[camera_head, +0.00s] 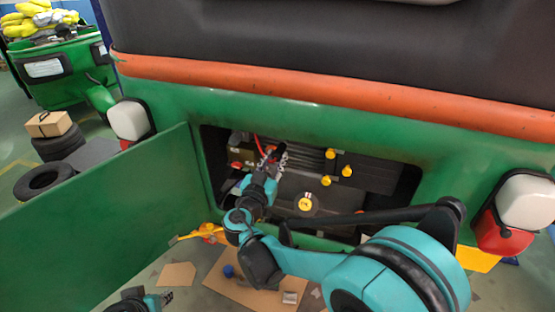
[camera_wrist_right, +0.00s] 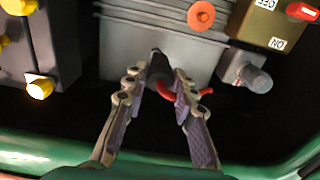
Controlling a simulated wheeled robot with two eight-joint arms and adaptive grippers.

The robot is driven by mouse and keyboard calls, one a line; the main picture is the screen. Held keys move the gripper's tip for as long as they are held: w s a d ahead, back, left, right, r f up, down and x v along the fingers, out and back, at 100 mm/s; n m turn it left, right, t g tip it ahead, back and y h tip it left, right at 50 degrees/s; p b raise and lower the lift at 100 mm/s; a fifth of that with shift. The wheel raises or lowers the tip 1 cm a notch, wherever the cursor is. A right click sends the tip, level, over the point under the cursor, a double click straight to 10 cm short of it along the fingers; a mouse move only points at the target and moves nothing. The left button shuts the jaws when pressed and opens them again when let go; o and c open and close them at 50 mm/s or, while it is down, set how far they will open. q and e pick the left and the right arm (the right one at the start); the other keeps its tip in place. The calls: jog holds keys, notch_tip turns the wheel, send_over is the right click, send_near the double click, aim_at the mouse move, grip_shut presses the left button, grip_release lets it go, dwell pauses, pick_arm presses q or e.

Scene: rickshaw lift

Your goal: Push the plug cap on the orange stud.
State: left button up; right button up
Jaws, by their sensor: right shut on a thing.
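My right gripper (camera_head: 279,160) reaches into the open compartment at the back of the green rickshaw. In the right wrist view, the right gripper (camera_wrist_right: 159,78) is shut on the dark plug cap (camera_wrist_right: 158,66), with a red lead (camera_wrist_right: 190,94) beside it. The orange stud (camera_wrist_right: 201,15) stands on a grey ribbed block, apart from the cap, above and to its right in that view.
A box with a red switch (camera_wrist_right: 302,11) and a grey fitting (camera_wrist_right: 257,80) stand beside the stud. Yellow knobs (camera_head: 326,181) sit on dark parts to the right. The open green flap (camera_head: 100,215) bounds the left side. Cardboard (camera_head: 250,288) lies on the floor.

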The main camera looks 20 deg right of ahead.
jog(key=w+a+f+b, duration=0.1)
jog(key=a+f+b, duration=0.4)
jog(key=f+b, duration=0.1)
jog(key=shift+w+a+f, duration=0.25)
jog(key=shift+a+f, duration=0.05)
jog(key=shift+f, duration=0.35)
dwell(0.3)
jog(key=x, duration=0.7)
jog(key=shift+b, duration=0.45)
dwell(4.9)
jog(key=shift+d, duration=0.1)
jog(key=o, duration=1.1)
